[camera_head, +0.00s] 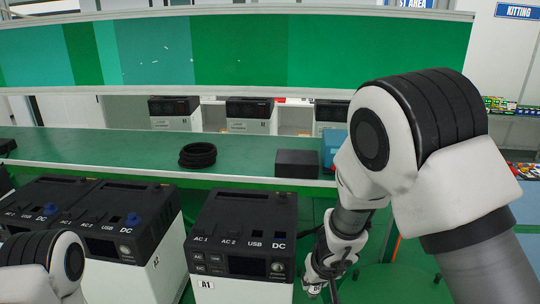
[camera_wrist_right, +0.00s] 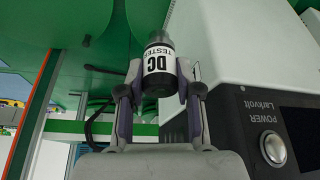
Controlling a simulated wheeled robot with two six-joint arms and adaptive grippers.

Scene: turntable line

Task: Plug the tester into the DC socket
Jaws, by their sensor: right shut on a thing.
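The DC tester (camera_wrist_right: 157,65) is a dark cylinder with a white "DC TESTER" label and a metallic tip. My right gripper (camera_wrist_right: 158,88) is shut on it, with one finger on each side. In the head view, my right gripper (camera_head: 325,290) is low, beside the right side of power station A1 (camera_head: 241,238). The tester cannot be made out there. Station A1 has AC 1, AC 2, USB and DC marked on its black top; the DC socket (camera_head: 281,234) is at the right and looks empty. In the wrist view, the station's front (camera_wrist_right: 265,130) is at the right. My left gripper is out of view.
Two more stations stand at the left, with blue plugs (camera_head: 132,220) (camera_head: 50,209) at their DC places. A green bench (camera_head: 110,150) behind holds a coiled black cable (camera_head: 197,155), a black box (camera_head: 297,163) and a blue thing (camera_head: 331,146). Further stations (camera_head: 250,114) stand behind.

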